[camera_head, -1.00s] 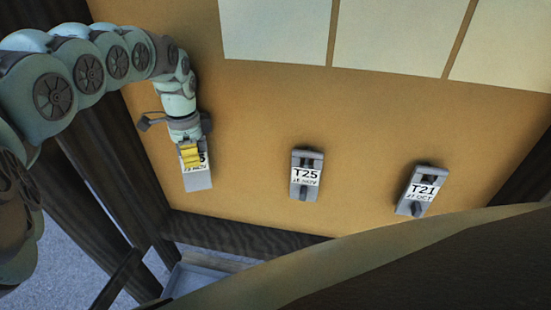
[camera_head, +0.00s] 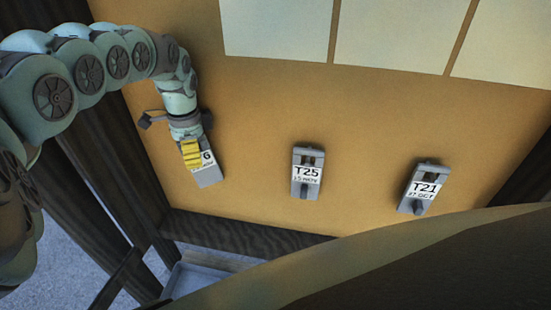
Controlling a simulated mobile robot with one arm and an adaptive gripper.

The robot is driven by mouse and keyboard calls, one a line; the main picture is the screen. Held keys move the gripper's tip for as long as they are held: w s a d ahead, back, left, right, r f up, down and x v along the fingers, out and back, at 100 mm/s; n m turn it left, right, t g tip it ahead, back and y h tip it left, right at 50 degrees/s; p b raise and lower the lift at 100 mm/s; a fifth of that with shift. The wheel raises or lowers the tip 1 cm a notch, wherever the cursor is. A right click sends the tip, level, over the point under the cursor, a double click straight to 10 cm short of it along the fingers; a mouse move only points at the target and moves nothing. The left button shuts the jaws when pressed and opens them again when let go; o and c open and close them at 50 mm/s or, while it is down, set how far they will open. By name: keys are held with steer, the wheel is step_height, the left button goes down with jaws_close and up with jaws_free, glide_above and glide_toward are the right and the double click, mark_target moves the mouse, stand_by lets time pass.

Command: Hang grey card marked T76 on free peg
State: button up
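A grey card (camera_head: 208,175) with a white label is at the left of the tan board. Only a "6" shows at the end of its top line; the rest is covered by my gripper. My gripper (camera_head: 192,154), with yellow fingertips, is over the card's upper part and appears shut on it. The card is tilted, its lower end towards the right. Whether it touches the board, and any peg behind it, cannot be seen. A grey card marked T25 (camera_head: 306,173) is at the middle of the board, and one marked T21 (camera_head: 423,189) is at the right.
The tan board (camera_head: 258,130) is bare between the cards. Pale sheets (camera_head: 390,35) cover its top. A dark frame edge (camera_head: 230,232) runs along its bottom. A grey tray-like thing (camera_head: 195,280) lies below, partly hidden. No bare peg shows clearly.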

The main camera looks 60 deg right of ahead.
steer(key=shift+o, duration=1.1)
steer(key=shift+s+d+r+h, duration=0.1)
steer(key=shift+d+r+h, duration=0.1)
steer(key=shift+d, duration=0.4)
steer(key=shift+s+d+r+h, duration=0.1)
steer(key=shift+d+h, duration=0.1)
steer(key=shift+d, duration=0.35)
steer(key=r, duration=1.1)
steer(key=shift+w+a, duration=0.2)
steer(key=shift+a, duration=0.1)
steer(key=shift+w+a+r+y, duration=0.1)
steer(key=shift+a+r+y, duration=0.2)
steer(key=shift+r, duration=0.1)
steer(key=shift+a, duration=0.1)
